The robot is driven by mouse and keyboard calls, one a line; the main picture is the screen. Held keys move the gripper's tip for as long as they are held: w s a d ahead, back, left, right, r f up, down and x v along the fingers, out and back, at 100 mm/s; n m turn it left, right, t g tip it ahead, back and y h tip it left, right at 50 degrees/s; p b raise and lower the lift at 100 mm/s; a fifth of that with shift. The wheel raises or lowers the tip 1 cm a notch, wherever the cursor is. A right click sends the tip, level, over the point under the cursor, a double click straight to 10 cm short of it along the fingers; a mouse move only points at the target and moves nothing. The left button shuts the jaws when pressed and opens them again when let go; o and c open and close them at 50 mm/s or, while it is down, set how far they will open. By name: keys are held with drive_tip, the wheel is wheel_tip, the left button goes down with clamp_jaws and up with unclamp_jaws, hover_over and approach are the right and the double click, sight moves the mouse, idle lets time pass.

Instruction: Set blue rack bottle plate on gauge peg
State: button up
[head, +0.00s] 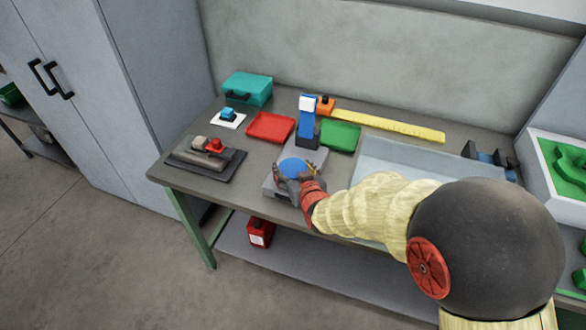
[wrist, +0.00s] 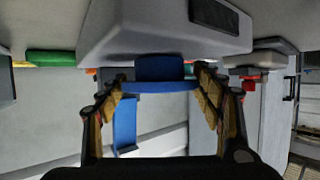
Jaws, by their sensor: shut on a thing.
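A blue round plate (head: 296,167) shows in the head view at my gripper (head: 291,181), over a grey gauge-like device (head: 272,184) on the bench. In the wrist view the blue plate (wrist: 158,87) lies between the two fingers of my gripper (wrist: 160,92), with a blue block (wrist: 160,67) against it. My gripper is shut on the plate. The grey body (wrist: 130,30) is close beside it in that view. I cannot tell whether the plate touches the device. No peg can be made out; the plate or fingers may hide it.
A blue-and-white upright (head: 306,118) stands just behind. Red (head: 270,127) and green (head: 340,136) trays flank it. A yellow ruler (head: 390,124) lies behind a pale panel (head: 400,158). A dark mat (head: 190,173) with small parts is at left, with a teal case (head: 247,88) behind.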

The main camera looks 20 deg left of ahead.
drive_tip(key=shift+f, duration=0.1)
drive_tip(key=o, duration=0.9)
drive_tip(key=shift+o, duration=0.2)
drive_tip(key=p+v, duration=0.2)
drive_tip(key=v, duration=0.9)
idle(0.5)
